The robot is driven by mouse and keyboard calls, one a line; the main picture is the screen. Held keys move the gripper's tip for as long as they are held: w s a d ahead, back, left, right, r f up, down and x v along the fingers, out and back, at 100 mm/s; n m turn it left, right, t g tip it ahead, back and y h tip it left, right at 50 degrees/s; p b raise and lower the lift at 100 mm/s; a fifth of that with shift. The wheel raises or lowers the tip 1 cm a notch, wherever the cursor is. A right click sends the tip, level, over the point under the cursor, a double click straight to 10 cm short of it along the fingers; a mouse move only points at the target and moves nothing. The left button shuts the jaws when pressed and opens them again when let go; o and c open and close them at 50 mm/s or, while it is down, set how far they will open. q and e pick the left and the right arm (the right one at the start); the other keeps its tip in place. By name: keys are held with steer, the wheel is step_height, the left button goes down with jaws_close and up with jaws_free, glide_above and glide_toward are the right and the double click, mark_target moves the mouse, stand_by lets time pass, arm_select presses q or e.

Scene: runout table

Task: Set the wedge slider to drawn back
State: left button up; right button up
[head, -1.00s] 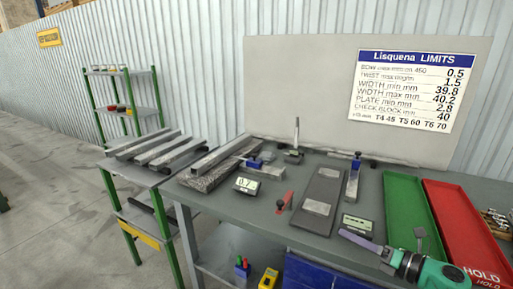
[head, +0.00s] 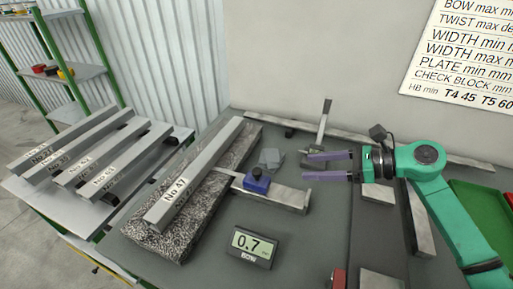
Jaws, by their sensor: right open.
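The wedge slider is a blue block with a black knob (head: 257,180). It sits on a pale metal rail (head: 290,198). A thin grey tongue runs left from it and reaches the side of the long grey bar marked No 47 (head: 200,172). That bar lies on a speckled stone block (head: 165,240). My right gripper (head: 307,167) comes in from the right with its two purple fingers apart and empty. In the picture it is to the right of and above the blue block, not touching it. My left gripper is not in view.
A display (head: 252,247) reads 0.7 BOW in front of the slider. Several bars lie on a rack (head: 60,205) at the left. A green tray (head: 480,205) is at the right.

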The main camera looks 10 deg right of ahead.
mark_target(258, 170)
steer(key=p+x, duration=0.1)
steer(key=x, duration=0.3)
steer(key=p+x, duration=0.2)
steer(key=x, duration=0.2)
steer(key=p+x, duration=0.2)
steer(key=x, duration=0.3)
steer(key=shift+s+a+r, duration=0.3)
steer(key=shift+s+a, duration=0.05)
steer(key=shift+s, duration=0.1)
steer(key=shift+a+f, duration=0.15)
steer(key=shift+a, duration=0.05)
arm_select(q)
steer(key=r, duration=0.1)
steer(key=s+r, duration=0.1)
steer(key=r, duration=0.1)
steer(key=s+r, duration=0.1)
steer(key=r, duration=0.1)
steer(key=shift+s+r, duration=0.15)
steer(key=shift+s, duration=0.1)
arm_select(e)
jaws_close()
